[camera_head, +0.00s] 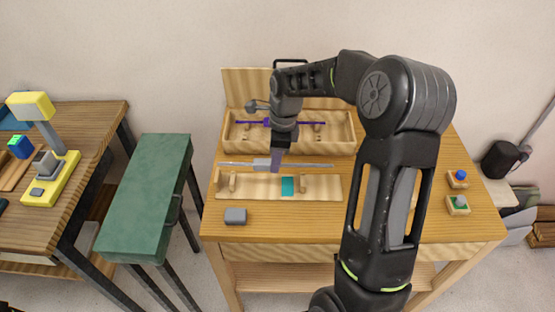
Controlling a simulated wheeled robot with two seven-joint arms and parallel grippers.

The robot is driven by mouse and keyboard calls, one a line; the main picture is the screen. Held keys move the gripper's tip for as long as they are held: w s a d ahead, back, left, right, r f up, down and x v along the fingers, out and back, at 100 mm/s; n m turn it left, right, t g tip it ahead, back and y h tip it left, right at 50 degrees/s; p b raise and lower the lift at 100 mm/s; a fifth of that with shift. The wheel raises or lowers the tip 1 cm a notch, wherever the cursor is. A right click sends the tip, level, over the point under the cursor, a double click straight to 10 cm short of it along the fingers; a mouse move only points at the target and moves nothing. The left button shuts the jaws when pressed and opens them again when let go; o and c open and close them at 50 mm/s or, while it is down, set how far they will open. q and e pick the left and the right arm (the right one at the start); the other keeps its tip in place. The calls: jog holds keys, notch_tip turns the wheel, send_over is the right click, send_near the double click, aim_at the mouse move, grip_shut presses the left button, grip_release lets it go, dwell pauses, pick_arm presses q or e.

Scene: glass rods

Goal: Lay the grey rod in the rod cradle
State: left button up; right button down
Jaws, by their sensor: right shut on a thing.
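The grey rod (310,165) is long, thin and pale, with a thicker grey block near its middle. My right gripper (274,164) is shut on the rod near the middle and holds it roughly level, left to right. The front wooden holder with two small uprights and a teal patch looks like the rod cradle (258,190). In the picture the rod lies along the cradle's back edge; I cannot tell its exact height above it. My left gripper is not in view.
Behind is a wooden box (342,141) holding a purple rod (305,123). A small grey block (236,216) sits front left on the table (290,228). Two small wooden blocks, blue-topped (457,179) and green-topped (457,205), are at right. A green bench (148,195) stands left.

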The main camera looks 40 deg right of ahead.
jog(key=shift+f, duration=0.25)
notch_tip(320, 180, down, 5)
jog(key=b, duration=0.3)
jog(key=shift+f, duration=0.1)
jog(key=shift+f+b, duration=0.55)
jog(key=shift+f, duration=0.2)
jog(key=shift+r, duration=0.1)
jog(key=shift+r+p, duration=0.4)
jog(key=shift+r, duration=0.15)
jog(key=shift+f+b, duration=0.8)
jog(key=shift+f, duration=0.25)
dwell(0.8)
jog(key=c, duration=1.1)
grip_release()
